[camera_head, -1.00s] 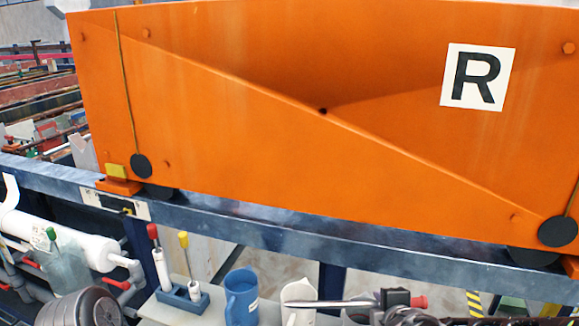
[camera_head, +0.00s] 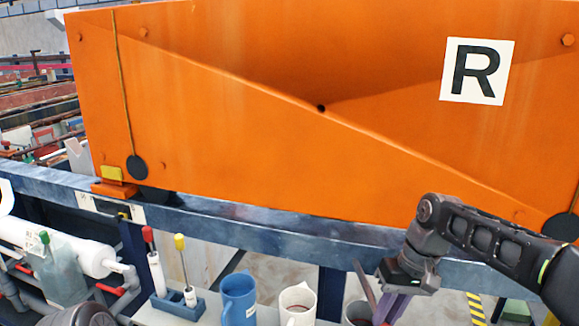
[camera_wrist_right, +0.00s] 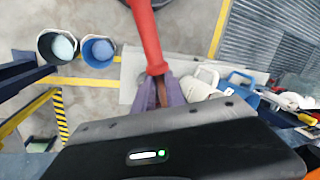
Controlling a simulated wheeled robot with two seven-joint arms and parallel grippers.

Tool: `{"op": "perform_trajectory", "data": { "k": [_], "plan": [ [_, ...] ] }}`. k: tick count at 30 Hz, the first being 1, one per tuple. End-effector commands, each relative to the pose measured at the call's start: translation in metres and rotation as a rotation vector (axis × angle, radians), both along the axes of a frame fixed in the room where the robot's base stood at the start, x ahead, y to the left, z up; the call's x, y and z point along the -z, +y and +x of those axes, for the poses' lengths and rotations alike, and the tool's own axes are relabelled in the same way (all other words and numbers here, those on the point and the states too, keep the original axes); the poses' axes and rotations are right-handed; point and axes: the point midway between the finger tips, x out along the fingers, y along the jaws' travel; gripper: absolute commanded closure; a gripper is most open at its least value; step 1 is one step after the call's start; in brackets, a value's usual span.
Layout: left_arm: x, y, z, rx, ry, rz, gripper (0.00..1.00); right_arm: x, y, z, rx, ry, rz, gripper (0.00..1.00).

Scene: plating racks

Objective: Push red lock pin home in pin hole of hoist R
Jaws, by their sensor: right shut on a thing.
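The orange hoist R (camera_head: 250,150) fills most of the head view, with a white R plate at its upper right. A small dark hole (camera_head: 321,108) shows near the middle of its face; I cannot tell if this is the pin hole. My right gripper (camera_head: 388,305) is low at the right, in front of and below the hoist's lower edge. In the right wrist view, its purple fingers (camera_wrist_right: 160,92) are shut on a long red thing, seemingly the red lock pin (camera_wrist_right: 148,40), which runs out of the top of the picture. My left gripper is not in view.
A blue-grey rail (camera_head: 260,232) runs below the hoist. Below it, a shelf holds a blue mug (camera_head: 238,298), a white mug (camera_head: 297,303) and a holder with red- and yellow-topped tools (camera_head: 178,303). Two buckets (camera_wrist_right: 58,45) stand on the floor in the wrist view.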

Motion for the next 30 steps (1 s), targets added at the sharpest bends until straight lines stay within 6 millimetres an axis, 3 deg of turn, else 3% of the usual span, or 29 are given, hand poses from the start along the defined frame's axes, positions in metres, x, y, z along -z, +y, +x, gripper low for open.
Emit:
{"op": "perform_trajectory", "data": {
  "k": [8, 14, 17, 21, 27, 30],
  "plan": [
    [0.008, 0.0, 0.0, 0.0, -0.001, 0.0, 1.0, -0.019, 0.043, -0.009, 0.265, -0.02, 0.598, 1.0],
    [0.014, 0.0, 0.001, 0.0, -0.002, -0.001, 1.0, -0.053, 0.092, -0.014, 0.375, -0.097, 0.946, 1.0],
    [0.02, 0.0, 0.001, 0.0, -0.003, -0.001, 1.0, -0.091, 0.127, -0.017, 0.402, -0.145, 1.106, 1.0],
    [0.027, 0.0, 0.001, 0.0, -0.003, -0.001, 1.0, -0.166, 0.169, -0.02, 0.403, -0.187, 1.256, 1.0],
    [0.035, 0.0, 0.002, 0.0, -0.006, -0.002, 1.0, -0.276, 0.196, -0.03, 0.376, -0.188, 1.361, 1.0],
    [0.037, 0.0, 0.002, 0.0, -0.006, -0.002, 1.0, -0.316, 0.198, -0.035, 0.364, -0.176, 1.386, 1.0]
  ]
}}
